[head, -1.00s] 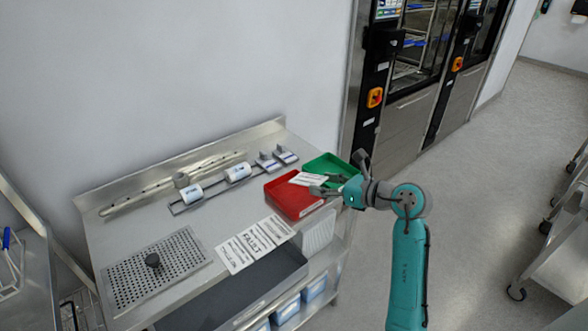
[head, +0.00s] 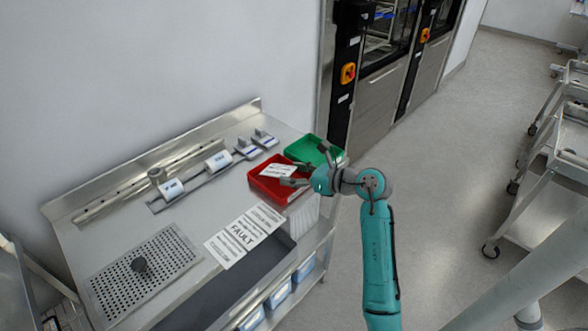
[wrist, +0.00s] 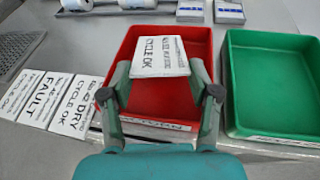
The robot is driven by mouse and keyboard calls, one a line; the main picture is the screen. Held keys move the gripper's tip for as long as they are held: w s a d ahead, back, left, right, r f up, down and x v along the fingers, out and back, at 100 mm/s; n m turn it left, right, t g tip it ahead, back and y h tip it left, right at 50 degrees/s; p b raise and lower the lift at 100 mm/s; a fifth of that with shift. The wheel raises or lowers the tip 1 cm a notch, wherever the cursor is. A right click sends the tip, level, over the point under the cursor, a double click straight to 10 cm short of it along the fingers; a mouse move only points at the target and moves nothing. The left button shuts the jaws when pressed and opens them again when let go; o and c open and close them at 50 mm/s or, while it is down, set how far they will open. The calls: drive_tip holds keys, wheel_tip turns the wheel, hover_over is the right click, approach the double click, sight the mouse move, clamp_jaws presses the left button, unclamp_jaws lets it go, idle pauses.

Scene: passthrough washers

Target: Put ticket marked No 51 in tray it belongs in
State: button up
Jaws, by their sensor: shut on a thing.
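My gripper (wrist: 160,74) is shut on a white ticket (wrist: 161,56), pinched between its two fingers; the ticket also shows in the head view (head: 277,170). The large print reads CYCLE OK; the smaller line above it is too blurred to read for sure. The ticket appears over the red tray (wrist: 168,103), apart from its floor. The green tray (wrist: 273,88) stands to the right of the red one and looks empty.
White rolls and small blocks (head: 249,150) stand behind. A perforated plate (head: 145,278) is at the left. Open floor lies right of the counter.

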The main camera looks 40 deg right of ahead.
idle(0.4)
drive_tip(key=o, duration=0.7)
drive_tip(key=v, duration=1.2)
